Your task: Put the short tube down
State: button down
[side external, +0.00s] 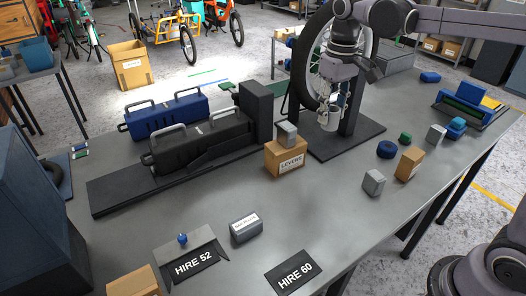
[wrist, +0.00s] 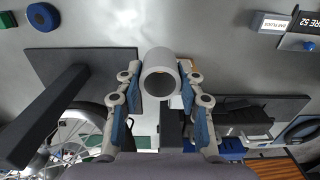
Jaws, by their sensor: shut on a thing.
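The short tube (wrist: 160,73) is a pale grey hollow cylinder, its open end facing the camera in the wrist view. My gripper (wrist: 161,88) is shut on it, one blue-padded finger on each side. In the side external view, the tube (side external: 331,119) hangs under my gripper (side external: 332,103), in the air in front of the wheel stand's dark post. It appears clear of the bench top (side external: 335,205). The gripper partly hides the tube's upper part there.
A bike wheel (side external: 309,55) and dark stand base (side external: 350,147) are close by. A LEVERS box (side external: 286,163) with a grey block on top is left of the base. A blue ring (side external: 387,150) and small boxes are right. The front bench middle is mostly bare.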

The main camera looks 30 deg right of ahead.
jog(key=shift+w+a+r, duration=0.1)
jog(key=shift+w+r, duration=0.05)
jog(key=shift+r, duration=0.5)
jog(key=shift+w+a+r, duration=0.1)
jog(key=shift+r, duration=0.5)
jog(key=w+a+n, duration=0.7)
jog(key=w+a, duration=0.3)
jog(key=a, duration=0.4)
jog(key=f, duration=1.6)
jog(key=shift+s+d+f, duration=0.15)
jog(key=shift+d+f, duration=0.05)
jog(key=shift+f, duration=2.45)
jog(key=shift+f, duration=0.15)
jog(key=c, duration=0.8)
grip_release()
